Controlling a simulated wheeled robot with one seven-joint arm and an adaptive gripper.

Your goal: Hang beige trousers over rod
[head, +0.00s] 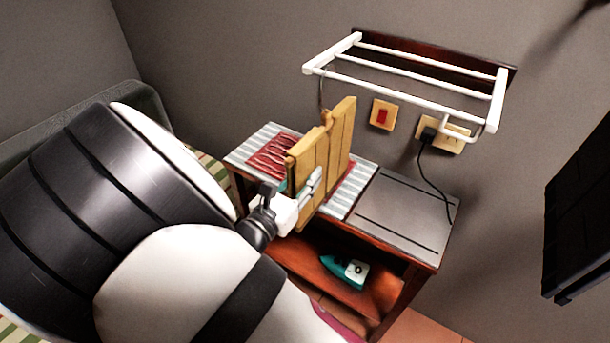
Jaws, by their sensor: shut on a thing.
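The beige trousers (338,145) are a stiff, folded, tan piece with darker lines, standing upright above the cabinet top in the head view. My gripper (312,187) is shut on the near lower part of the trousers. The white rack (400,82) with several rods is fixed to the wall above and to the right. The trousers' top edge is below the rack and appears apart from it. My arm hides part of the cabinet's left side, and I cannot tell whether the trousers touch the cabinet top.
A wooden cabinet (430,262) stands below the rack, with a striped cloth (240,152), a red cloth (268,158) and a grey panel (405,215) on top. A teal iron (345,270) sits on its shelf. A plug and cord (428,137) hang from the wall socket. A dark object (580,215) is at right.

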